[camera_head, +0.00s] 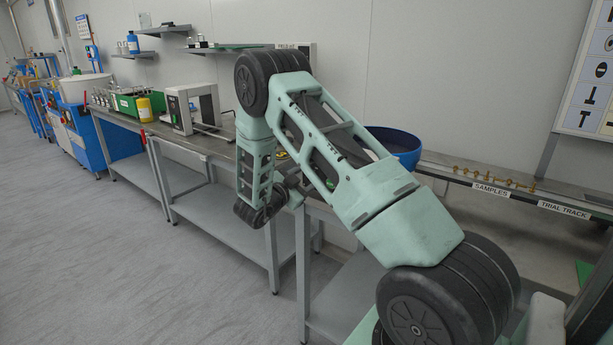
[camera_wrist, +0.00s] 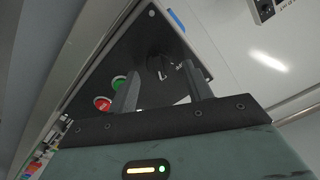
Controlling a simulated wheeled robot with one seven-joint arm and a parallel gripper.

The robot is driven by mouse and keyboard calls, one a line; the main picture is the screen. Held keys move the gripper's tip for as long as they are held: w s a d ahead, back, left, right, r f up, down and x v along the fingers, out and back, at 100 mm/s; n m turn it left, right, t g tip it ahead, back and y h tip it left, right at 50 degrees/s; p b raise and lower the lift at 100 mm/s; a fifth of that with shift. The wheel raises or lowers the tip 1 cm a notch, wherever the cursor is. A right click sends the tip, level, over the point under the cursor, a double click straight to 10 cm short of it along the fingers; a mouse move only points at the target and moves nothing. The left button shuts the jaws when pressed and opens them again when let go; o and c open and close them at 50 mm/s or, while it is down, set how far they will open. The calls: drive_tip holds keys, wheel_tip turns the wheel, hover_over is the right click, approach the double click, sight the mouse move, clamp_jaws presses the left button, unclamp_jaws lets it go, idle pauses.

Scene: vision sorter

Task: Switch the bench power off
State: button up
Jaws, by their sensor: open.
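In the wrist view a dark control panel (camera_wrist: 125,62) carries a black rotary knob (camera_wrist: 158,62) with white markings beside it. A green button (camera_wrist: 118,82) and a red button (camera_wrist: 102,103) sit on the same panel, left of the knob. My gripper (camera_wrist: 161,70) is open, with its two fingers pointing at the panel and the knob showing between and beyond their tips. I cannot tell whether the fingers touch it. The marking by the knob is too small to read surely. In the head view my arm hides the panel.
A long grey bench (camera_head: 222,147) with a lower shelf runs along the wall. A white-framed device (camera_head: 190,107), a yellow container (camera_head: 144,108) and a green crate (camera_head: 125,103) stand on it. A blue bowl (camera_head: 398,143) and a samples rail (camera_head: 490,188) are at right. The floor at left is clear.

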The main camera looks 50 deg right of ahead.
drive_tip(key=shift+d, duration=0.6)
drive_tip(key=c, duration=1)
drive_tip(key=shift+o, duration=0.2)
drive_tip(key=shift+w+n, duration=0.1)
drive_tip(key=shift+n, duration=0.2)
drive_tip(key=n+p, duration=0.1)
drive_tip(key=n, duration=0.1)
drive_tip(key=n+p, duration=0.1)
drive_tip(key=n, duration=0.2)
drive_tip(key=shift+w+r, duration=0.1)
drive_tip(key=shift+w, duration=0.1)
drive_tip(key=n+p, duration=0.2)
drive_tip(key=n, duration=0.4)
drive_tip(key=shift+w, duration=0.15)
drive_tip(key=shift+n, duration=0.4)
drive_tip(key=shift+f, duration=0.2)
